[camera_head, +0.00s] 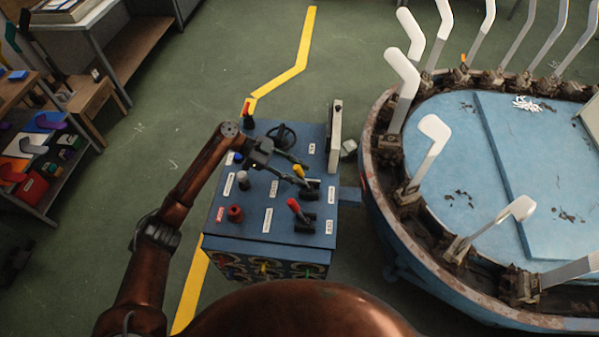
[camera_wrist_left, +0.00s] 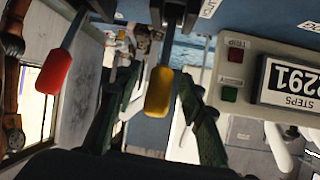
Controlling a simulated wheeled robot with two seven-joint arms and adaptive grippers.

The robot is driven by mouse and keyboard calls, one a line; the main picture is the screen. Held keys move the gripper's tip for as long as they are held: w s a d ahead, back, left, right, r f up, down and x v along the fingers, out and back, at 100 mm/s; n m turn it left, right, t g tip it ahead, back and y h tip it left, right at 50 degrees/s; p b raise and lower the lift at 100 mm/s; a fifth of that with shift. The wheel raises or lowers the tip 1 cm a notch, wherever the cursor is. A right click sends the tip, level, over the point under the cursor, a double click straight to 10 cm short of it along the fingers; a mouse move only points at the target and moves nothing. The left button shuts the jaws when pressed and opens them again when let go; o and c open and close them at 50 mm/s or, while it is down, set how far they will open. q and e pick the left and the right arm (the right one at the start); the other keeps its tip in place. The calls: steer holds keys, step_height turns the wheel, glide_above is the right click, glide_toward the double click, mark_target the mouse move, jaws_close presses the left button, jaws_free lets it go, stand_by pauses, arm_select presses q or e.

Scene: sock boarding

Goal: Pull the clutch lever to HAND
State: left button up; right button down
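A blue control console (camera_head: 262,222) stands in the middle of the head view with several levers on it. One lever has a yellow handle (camera_head: 299,171) and, nearer me, another has a red handle (camera_head: 294,205). My left gripper (camera_head: 303,175) reaches over the console to the yellow handle. In the left wrist view the yellow handle (camera_wrist_left: 158,92) hangs between the two open green-dark fingers (camera_wrist_left: 159,85), with gaps on both sides. The red handle (camera_wrist_left: 54,72) is outside them, to the left. My right gripper is not in view.
A black handwheel (camera_head: 282,136), a dark red knob (camera_head: 235,213) and an upright panel (camera_head: 335,135) are on the console. A counter display (camera_wrist_left: 290,85) shows in the wrist view. A blue oval machine (camera_head: 375,225) with upright white sock forms (camera_head: 434,135) stands close at right.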

arm_select(q)
steer(key=v, duration=1.2)
steer(key=shift+f, duration=0.1)
